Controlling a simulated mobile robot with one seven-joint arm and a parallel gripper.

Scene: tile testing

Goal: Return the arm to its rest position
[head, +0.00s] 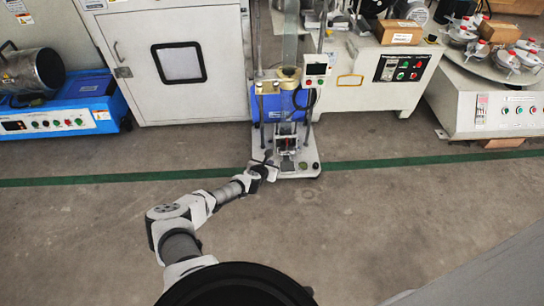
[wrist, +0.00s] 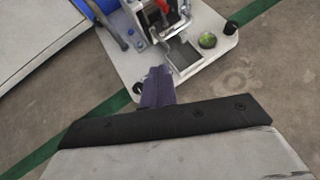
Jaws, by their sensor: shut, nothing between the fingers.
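My arm reaches forward from the bottom of the head view. My gripper (head: 267,165) is at its far end, beside the front left of the testing stand's base plate (head: 300,172). In the wrist view, the dark fingers of my gripper (wrist: 157,85) are together, with nothing held between them. They appear over the near edge of the white base plate (wrist: 125,66). I cannot tell the exact gap between fingers and plate.
The testing stand (head: 288,95) has two posts and a small control box (head: 316,69). A white cabinet (head: 175,60) and a blue machine (head: 60,115) stand left. Machines with panels (head: 400,68) stand right. The floor (head: 400,210) in front is clear, crossed by a green line.

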